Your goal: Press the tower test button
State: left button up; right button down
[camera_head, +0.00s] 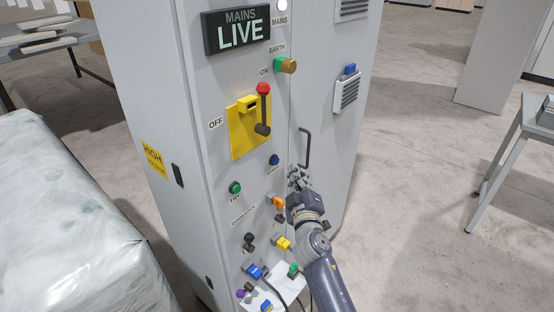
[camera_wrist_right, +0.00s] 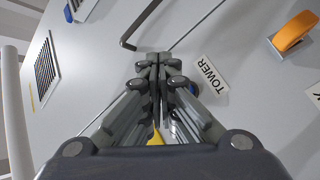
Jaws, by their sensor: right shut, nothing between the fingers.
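The blue button (camera_head: 274,160) is on the front of the grey cabinet, with a small label just below it. In the right wrist view, a label reading TOWER (camera_wrist_right: 212,75) sits beside a blue button (camera_wrist_right: 193,88), which is partly hidden behind my fingers. My right gripper (camera_head: 296,176) is shut and empty, close to the panel, to the right of and slightly below the blue button. In the right wrist view the fingertips (camera_wrist_right: 153,62) are together, left of the button. I cannot tell whether they touch the panel. My left gripper is not in view.
The cabinet door handle (camera_head: 307,150) rises just beside my gripper. A green button (camera_head: 235,187), an orange knob or plug (camera_head: 276,201) and a yellow plug (camera_head: 282,243) are nearby. The red-tipped switch lever (camera_head: 263,108) is above, under a lit MAINS LIVE sign (camera_head: 237,30).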

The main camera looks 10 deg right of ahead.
jog(key=shift+s+d, duration=0.65)
jog(key=shift+s, duration=0.2)
jog(key=s+a+f+g+y, duration=0.1)
jog(key=s+f+g, duration=0.2)
jog(key=f, duration=0.9)
jog(key=s+a+f+g+y, duration=0.15)
jog(key=s+f, duration=0.25)
jog(key=f, duration=0.8)
jog(key=s+f+m+g, duration=0.1)
jog(key=s+f+g, duration=0.1)
jog(key=s+f, duration=0.5)
jog(key=s+f+m+g, duration=0.1)
jog(key=s+f+g, duration=0.25)
jog(key=f, duration=0.55)
jog(key=s+d+f+m+g, duration=0.1)
jog(key=s+f, duration=0.5)
jog(key=s, duration=0.7)
jog(key=s+d+f+m+g, duration=0.1)
jog(key=s+f+g, duration=0.3)
jog(key=s, duration=1)
jog(key=s+d+f+m+g, duration=0.1)
jog(key=s+d+f+g, duration=0.1)
jog(key=s+f, duration=0.7)
jog(key=s+d, duration=0.1)
jog(key=s, duration=0.4)
jog(key=shift+m+g, duration=0.3)
jog(key=shift+m, duration=0.1)
jog(key=shift+f, duration=0.1)
